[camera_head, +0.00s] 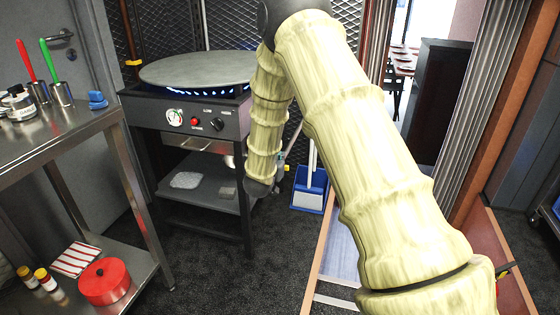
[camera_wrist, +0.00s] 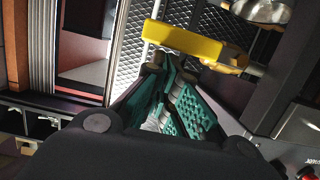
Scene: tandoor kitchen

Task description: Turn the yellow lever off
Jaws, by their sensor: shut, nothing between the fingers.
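The yellow lever (camera_wrist: 183,40) is a thick bar in the upper middle of the wrist view, with a rounded fitting at its right end. My gripper (camera_wrist: 164,74), with teal ribbed finger pads, is shut and empty. Its fingertips lie just below the bar in the picture; I cannot tell whether they touch it. In the head view my arm hides most of the gripper, and the bar is not clearly seen. Blue flames (camera_head: 205,91) burn under the round griddle (camera_head: 200,68) of the dark stove.
The stove front (camera_head: 195,121) has a gauge, a red button and a black knob. A metal table (camera_head: 75,127) stands at left, with a red pot (camera_head: 104,282) on its lower shelf. A blue dustpan (camera_head: 309,190) stands behind my arm. Dark floor is open in front.

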